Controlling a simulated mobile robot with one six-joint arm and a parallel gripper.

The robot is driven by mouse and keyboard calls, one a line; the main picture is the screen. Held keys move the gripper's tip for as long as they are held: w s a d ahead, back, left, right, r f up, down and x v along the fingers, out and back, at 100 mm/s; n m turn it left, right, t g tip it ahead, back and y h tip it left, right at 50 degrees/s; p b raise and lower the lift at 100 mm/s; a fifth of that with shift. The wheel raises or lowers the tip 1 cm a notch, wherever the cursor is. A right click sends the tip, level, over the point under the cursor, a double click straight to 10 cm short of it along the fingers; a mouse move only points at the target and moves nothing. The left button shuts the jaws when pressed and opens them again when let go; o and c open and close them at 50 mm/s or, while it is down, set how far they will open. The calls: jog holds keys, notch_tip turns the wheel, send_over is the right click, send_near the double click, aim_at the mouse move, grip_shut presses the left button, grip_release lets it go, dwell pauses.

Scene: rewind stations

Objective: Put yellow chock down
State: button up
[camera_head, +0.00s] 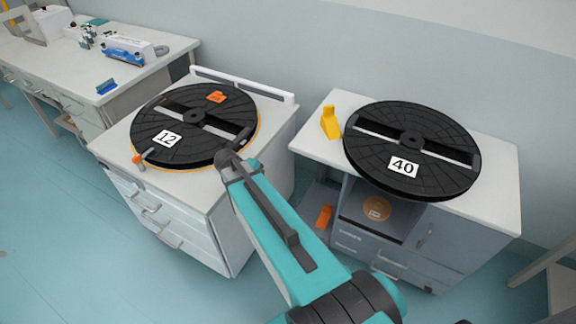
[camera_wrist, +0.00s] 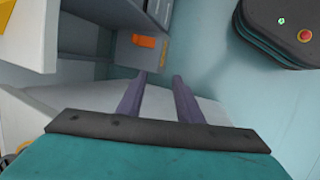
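The yellow chock (camera_head: 330,122) stands on the back left corner of the right station's white top (camera_head: 313,143), just left of the black reel marked 40 (camera_head: 425,135). In the wrist view a yellow piece, apparently the same chock (camera_wrist: 16,45), shows at the left edge, cut off by the frame. My gripper (camera_wrist: 159,77) has its two purple fingers apart with nothing between them. The chock is clear of the fingers. In the head view my arm reaches to the front edge of the left reel, and the fingers cannot be made out there.
The left station holds a black reel marked 12 (camera_head: 200,143) with an orange piece (camera_head: 216,97) on it. An orange block (camera_head: 323,217) lies low between the stations, also seen in the wrist view (camera_wrist: 145,41). A side bench (camera_head: 160,62) stands at upper left. Floor is open at lower left.

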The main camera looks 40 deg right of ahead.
jog(key=s+a+f+m+y+b, duration=0.2)
jog(key=s+a+f, duration=0.2)
jog(key=a+f, duration=0.3)
jog(key=s+a+f+m+y+b, duration=0.1)
jog(key=s+a+f+m+y, duration=0.15)
jog(key=s+a+f, duration=0.45)
jog(key=s+a+f+g+b, duration=0.2)
jog(key=s+f+b, duration=0.1)
jog(key=s+f, duration=0.5)
jog(key=s+a+f+g+y+b, duration=0.1)
jog(key=s+a+f+g+b, duration=0.1)
jog(key=s+f, duration=0.6)
jog(key=shift+s+a+f+b, duration=0.3)
jog(key=shift+s+a+b, duration=0.25)
jog(key=shift+b, duration=0.3)
jog(key=shift+c, duration=0.2)
